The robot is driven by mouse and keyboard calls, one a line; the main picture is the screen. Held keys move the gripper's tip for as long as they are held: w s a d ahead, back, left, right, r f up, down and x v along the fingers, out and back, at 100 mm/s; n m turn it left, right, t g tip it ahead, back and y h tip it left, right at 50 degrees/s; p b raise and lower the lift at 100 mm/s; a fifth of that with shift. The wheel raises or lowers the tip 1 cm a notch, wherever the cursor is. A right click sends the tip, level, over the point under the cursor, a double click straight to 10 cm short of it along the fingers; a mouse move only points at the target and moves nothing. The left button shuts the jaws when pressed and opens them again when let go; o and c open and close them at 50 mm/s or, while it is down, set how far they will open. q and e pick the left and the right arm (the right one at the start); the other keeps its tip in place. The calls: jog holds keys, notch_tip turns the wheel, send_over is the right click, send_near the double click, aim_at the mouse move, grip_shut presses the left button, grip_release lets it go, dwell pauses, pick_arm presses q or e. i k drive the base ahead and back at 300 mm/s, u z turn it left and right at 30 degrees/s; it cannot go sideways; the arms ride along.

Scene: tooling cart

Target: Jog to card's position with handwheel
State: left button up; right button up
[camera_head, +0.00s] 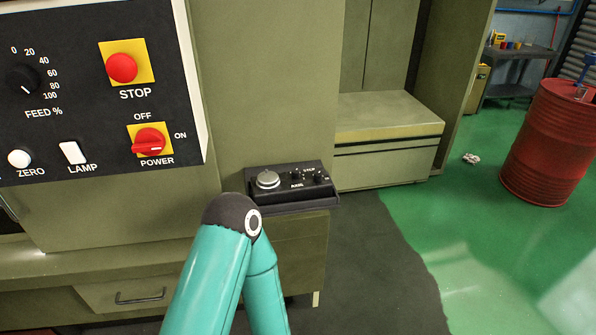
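The handwheel (268,179) is a silver round dial on the left of a small black control box (305,197). Two small black knobs sit to its right, the left one (295,175) above the label AXIS and the right one (319,177) near the label STEP; their settings are too small to read. The box rests on a ledge beside the machine. My teal arm rises from the bottom, its dark joint just below and left of the box. Neither gripper shows. I cannot make out a card.
A black panel (100,185) at the left bears a red STOP button (121,68), a red POWER switch (149,140), a FEED dial (22,79), a ZERO button (19,158) and a LAMP switch (73,152). A red drum (548,145) stands at the right on green floor.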

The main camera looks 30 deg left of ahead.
aim_at(267, 181)
jog(key=z, duration=0.8)
jog(key=i, duration=1.5)
jog(key=u, duration=2.25)
jog(key=i, duration=0.1)
jog(key=u, duration=0.2)
